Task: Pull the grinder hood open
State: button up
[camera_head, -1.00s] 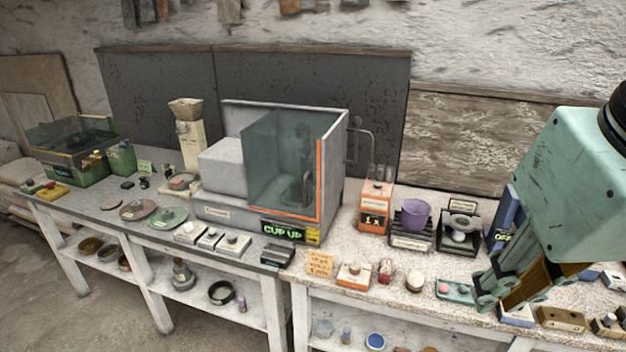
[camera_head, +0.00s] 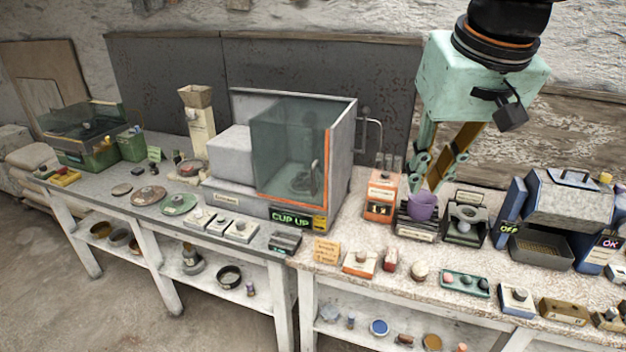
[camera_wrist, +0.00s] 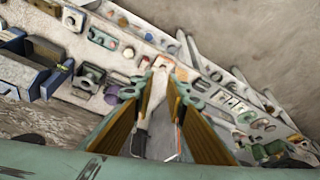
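The grinder (camera_head: 226,155) is a pale grey machine on the bench left of centre. Its tinted clear hood (camera_head: 285,140), edged in orange, covers the wheel chamber, and the display below reads "CUP UP". A bent metal bar (camera_head: 376,135) stands at the right side of the housing. My gripper (camera_head: 430,180) points down to the right of the grinder, above or behind the purple cup; the exact depth is unclear. In the wrist view its two brown fingers (camera_wrist: 158,92) are spread apart, with part of a pale, orange-edged machine visible between them. It holds nothing visible.
An orange box (camera_head: 381,195), the purple cup (camera_head: 422,206) and a dark stand (camera_head: 464,225) crowd the bench below my gripper. A blue-grey machine (camera_head: 570,205) stands at the right. Small blocks and dishes line the front edge.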

jog(key=w+a+f+p, duration=0.1)
jog(key=w+a, duration=0.2)
jog(key=w, duration=0.3)
jog(key=w+a+f+n, duration=0.1)
jog(key=w+a, duration=0.2)
jog(key=w, duration=0.3)
jog(key=w+a+f+p, duration=0.1)
jog(key=w+a, duration=0.2)
jog(key=w, duration=0.3)
jog(key=n+p, duration=0.1)
send_near(313, 178)
jog(key=d+r, duration=0.1)
jog(key=r, duration=0.1)
jog(key=shift+s+d+f+y, duration=0.1)
jog(key=shift+s+f+y, duration=0.05)
jog(key=shift+s+y, duration=0.25)
jog(key=shift+x, duration=6.9)
grip_shut()
